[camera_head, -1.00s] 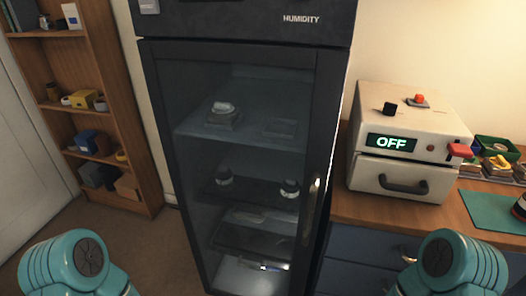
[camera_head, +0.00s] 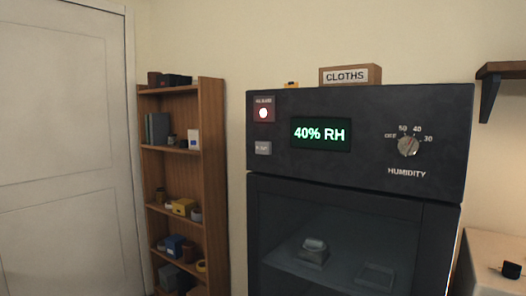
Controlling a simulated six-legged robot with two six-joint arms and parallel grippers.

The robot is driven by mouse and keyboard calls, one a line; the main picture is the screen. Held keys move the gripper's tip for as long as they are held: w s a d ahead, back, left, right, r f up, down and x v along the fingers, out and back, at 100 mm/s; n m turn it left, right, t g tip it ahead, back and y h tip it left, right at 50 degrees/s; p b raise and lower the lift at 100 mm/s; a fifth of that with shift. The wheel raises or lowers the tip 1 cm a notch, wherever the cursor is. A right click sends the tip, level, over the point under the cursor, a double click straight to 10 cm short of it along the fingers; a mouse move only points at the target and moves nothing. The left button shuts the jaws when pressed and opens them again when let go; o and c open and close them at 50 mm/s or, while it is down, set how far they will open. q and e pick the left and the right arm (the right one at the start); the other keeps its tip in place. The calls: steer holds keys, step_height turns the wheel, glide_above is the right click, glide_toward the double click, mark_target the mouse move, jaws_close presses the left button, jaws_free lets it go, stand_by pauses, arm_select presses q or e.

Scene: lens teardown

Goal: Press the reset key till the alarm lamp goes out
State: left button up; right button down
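The dark humidity cabinet (camera_head: 360,103) stands right of centre, its control panel facing me. The green display (camera_head: 321,134) reads 40% RH. The humidity knob (camera_head: 408,146) is at the panel's right, with marks OFF, 50, 40 and 30. Neither of my grippers is in view, and nothing covers the key or lamp.
A wall shelf (camera_head: 502,70) juts in at right.

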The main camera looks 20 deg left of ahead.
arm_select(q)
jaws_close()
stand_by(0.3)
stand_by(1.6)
